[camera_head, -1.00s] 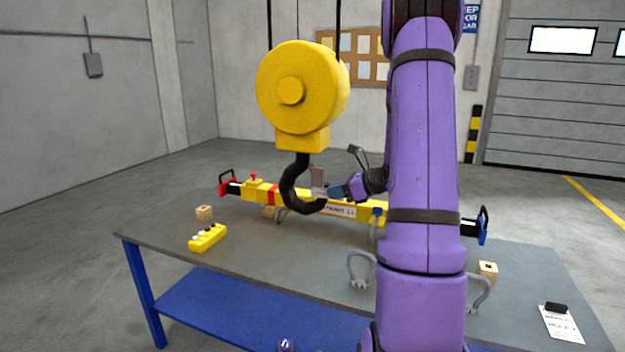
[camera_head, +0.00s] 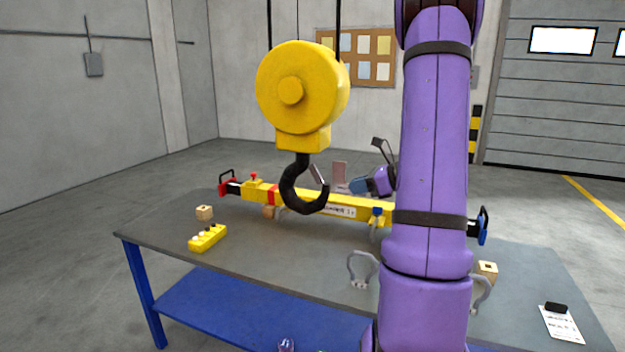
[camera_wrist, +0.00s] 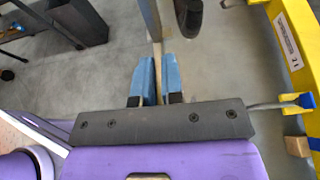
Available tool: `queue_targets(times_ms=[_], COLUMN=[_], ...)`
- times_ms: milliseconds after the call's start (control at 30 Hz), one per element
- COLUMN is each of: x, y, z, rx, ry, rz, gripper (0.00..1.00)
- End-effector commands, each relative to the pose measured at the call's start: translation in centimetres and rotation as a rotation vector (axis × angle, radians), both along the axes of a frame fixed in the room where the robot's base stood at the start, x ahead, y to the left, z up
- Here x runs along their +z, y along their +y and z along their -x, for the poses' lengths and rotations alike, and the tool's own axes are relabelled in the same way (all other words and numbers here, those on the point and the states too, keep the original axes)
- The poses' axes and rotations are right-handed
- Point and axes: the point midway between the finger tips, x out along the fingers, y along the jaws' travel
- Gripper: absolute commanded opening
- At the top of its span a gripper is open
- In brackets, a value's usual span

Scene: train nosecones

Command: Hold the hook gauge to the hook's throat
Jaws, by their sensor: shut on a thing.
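The black hook (camera_head: 290,190) hangs below a yellow hook block (camera_head: 302,95), with its throat facing right and a thin latch (camera_head: 319,174) across it. My gripper (camera_head: 354,186) has blue fingers shut on the hook gauge (camera_head: 340,174), a grey plate. The gauge stands to the right of the hook, apparently apart from it. In the wrist view the gauge (camera_wrist: 154,28) shows edge-on between the fingers (camera_wrist: 157,78), and part of the hook (camera_wrist: 188,15) is to its right.
A yellow spreader beam (camera_head: 372,212) lies along the table (camera_head: 290,258) behind and below the hook. A yellow button box (camera_head: 207,238), wooden blocks (camera_head: 204,212) and grey shackles (camera_head: 361,270) are on the table. A card (camera_head: 560,324) lies at the right.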

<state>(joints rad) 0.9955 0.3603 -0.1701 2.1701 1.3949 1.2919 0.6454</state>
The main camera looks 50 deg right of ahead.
Motion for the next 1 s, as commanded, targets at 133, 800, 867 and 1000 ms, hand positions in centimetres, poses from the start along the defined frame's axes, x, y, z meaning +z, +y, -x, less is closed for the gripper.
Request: queue_targets(times_ms=[133,800,867,1000], x=[0.4,1.2,1.2,1.2], y=[-0.4,-1.1,-1.1,-1.1], z=[0.9,2.7,2.7,2.7], rx=[-0.001,0.0,0.0,0.0], ry=[0.001,0.0,0.0,0.0], rz=[0.001,-0.001,-0.001,-0.001], gripper=[0.0,0.0,0.0,0.0])
